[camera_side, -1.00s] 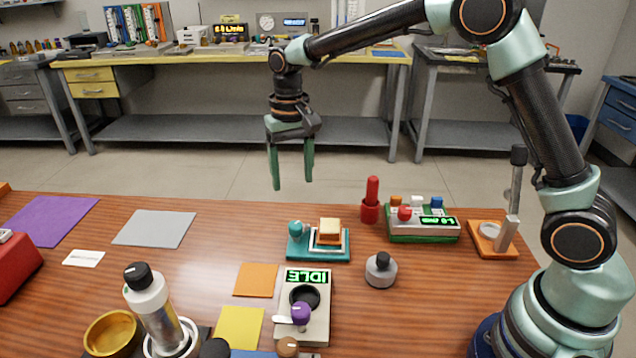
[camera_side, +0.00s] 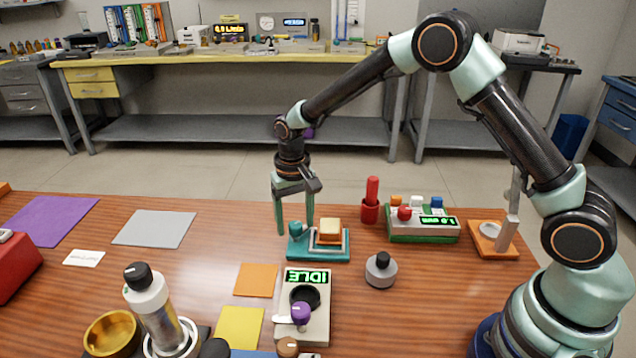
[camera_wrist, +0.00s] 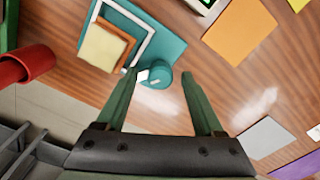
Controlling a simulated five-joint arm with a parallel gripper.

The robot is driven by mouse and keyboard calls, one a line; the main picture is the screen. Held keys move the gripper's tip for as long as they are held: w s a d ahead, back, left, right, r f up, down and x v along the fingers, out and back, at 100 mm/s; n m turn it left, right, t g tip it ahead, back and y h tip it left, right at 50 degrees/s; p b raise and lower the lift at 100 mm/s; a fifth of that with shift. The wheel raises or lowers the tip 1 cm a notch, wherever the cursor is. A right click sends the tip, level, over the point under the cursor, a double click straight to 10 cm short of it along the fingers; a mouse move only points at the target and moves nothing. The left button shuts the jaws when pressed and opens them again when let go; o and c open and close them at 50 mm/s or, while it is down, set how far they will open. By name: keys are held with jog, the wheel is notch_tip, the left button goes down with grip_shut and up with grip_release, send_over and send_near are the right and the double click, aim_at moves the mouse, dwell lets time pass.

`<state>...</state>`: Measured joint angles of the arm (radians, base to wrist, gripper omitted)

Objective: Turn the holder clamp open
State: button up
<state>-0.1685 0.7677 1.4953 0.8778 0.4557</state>
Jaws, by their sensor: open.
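The holder is a teal plate (camera_side: 300,254) with a round teal clamp knob (camera_side: 296,228) at its left end and a tan block (camera_side: 330,230) in a white and orange frame at its right. My gripper (camera_side: 295,231) points down over the knob, its green fingers open and apart. In the wrist view, the knob (camera_wrist: 158,79) with its small white mark shows between the fingertips of my gripper (camera_wrist: 161,75), nearer the left finger. I cannot tell whether a finger touches it. The tan block (camera_wrist: 103,47) lies up and left of the fingers.
A device reading IDLE (camera_side: 316,330) and a grey knobbed weight (camera_side: 380,272) are nearer the camera. The table left of the holder is clear up to a grey mat (camera_side: 154,228).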

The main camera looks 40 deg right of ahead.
grip_shut()
jog(key=shift+n, duration=3.3)
jog(key=shift+r, duration=0.1)
grip_release()
